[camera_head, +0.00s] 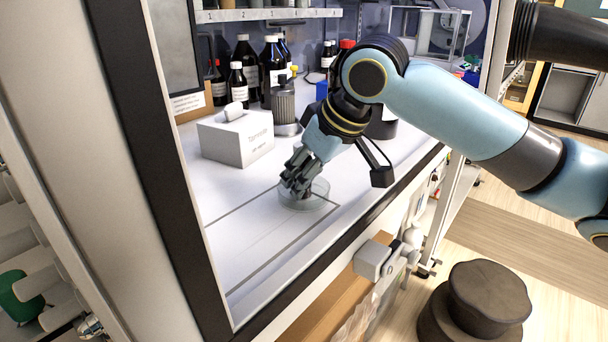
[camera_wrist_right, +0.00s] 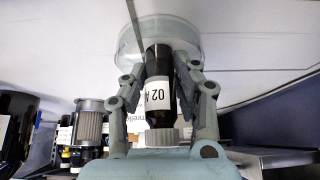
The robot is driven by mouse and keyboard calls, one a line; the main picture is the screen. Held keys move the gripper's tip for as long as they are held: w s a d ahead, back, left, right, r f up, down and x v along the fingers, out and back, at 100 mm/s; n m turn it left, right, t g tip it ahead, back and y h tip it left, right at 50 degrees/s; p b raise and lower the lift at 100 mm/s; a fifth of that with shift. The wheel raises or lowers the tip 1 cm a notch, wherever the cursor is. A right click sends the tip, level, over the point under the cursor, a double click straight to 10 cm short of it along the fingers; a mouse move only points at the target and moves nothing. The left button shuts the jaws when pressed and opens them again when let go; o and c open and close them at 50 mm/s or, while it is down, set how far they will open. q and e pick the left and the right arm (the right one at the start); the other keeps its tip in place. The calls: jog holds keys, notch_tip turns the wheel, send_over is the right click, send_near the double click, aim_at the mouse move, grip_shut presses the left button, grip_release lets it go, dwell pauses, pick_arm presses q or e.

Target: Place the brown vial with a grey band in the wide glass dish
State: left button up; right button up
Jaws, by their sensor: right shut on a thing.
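My right gripper (camera_head: 299,178) reaches down over the wide glass dish (camera_head: 318,190), a clear round dish on the white worktop. In the right wrist view the gripper (camera_wrist_right: 160,75) is shut on the vial (camera_wrist_right: 158,62). The vial is dark brown, nearly black, with a white label and a grey band or cap at the end towards the wrist. Its other end overlaps the dish (camera_wrist_right: 140,30) in that view; I cannot tell whether it touches the dish floor. In the head view the fingers hide the vial. My left gripper is not in view.
A white tissue box (camera_head: 235,138) stands behind and left of the dish. A grey metal cylinder (camera_head: 284,105) and several dark bottles (camera_head: 245,65) stand farther back. The dark front frame (camera_head: 160,170) edges the worktop. The worktop left of the dish is clear.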

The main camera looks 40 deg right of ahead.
jog(key=o, duration=0.7)
jog(key=shift+r, duration=0.15)
jog(key=shift+p+v, duration=3.05)
jog(key=shift+v, duration=2.95)
jog(key=shift+a, duration=0.1)
